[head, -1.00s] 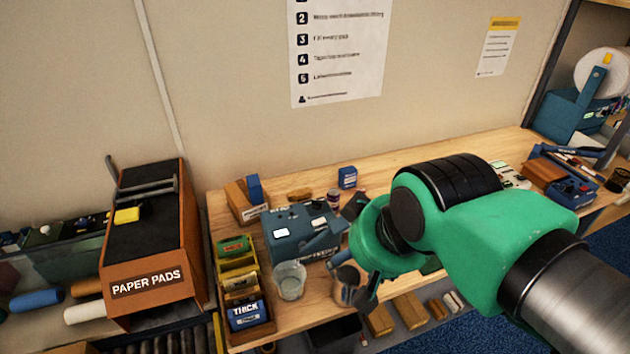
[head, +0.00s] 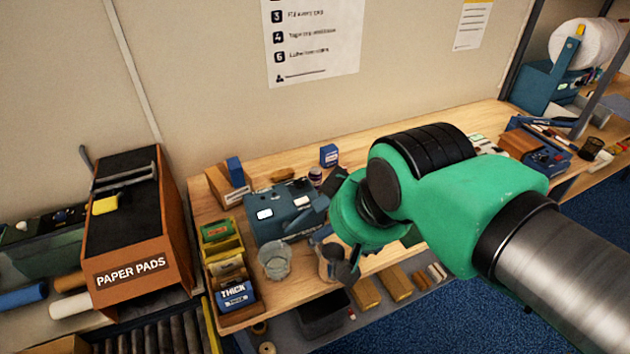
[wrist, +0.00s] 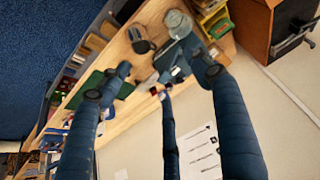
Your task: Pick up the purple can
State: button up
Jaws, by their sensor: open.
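A small purple can (head: 315,177) with a pale label stands on the wooden bench, right behind the blue-grey machine and in front of a small blue box. It is small and partly blurred. My gripper (head: 338,226) is over the bench, to the right of the machine and nearer to me than the can. In the wrist view my gripper (wrist: 158,78) shows its fingers spread apart with nothing held between them. A small pale and dark item near the middle finger's tip may be the can, but I cannot tell.
A clear cup (head: 274,261) and a metal mug (head: 329,262) stand at the bench's front. A rack of small boxes (head: 240,318) is left of them. The blue-grey machine (head: 285,213) fills the middle. A paper pads bin (head: 133,268) stands at left.

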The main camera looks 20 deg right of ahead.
jog(key=shift+w+r, duration=0.1)
jog(key=w+d+r+m+g+p, duration=0.1)
jog(key=w+d+p, duration=0.3)
jog(key=w, duration=1.1)
jog(key=w+d+r+g+p, duration=0.2)
jog(key=w+d+p, duration=0.1)
jog(key=w, duration=1.2)
jog(key=w+d+f+g+p, duration=0.1)
jog(key=w+d+f+p, duration=0.1)
jog(key=w+d+f, duration=0.2)
jog(key=w+d+f+m+p, duration=0.1)
jog(key=w+d+f, duration=0.3)
jog(key=w+f, duration=0.6)
jog(key=w+d+f+g+p, duration=0.1)
jog(key=w+d+f+p, duration=0.3)
jog(key=w+f, duration=0.3)
jog(key=shift+w+d+f+g, duration=0.1)
jog(key=shift+w+f+g, duration=0.1)
jog(key=shift+f, duration=1.05)
jog(key=shift+w+d+f+g, duration=0.1)
jog(key=shift+w+f, duration=0.05)
jog(key=shift+f, duration=1.1)
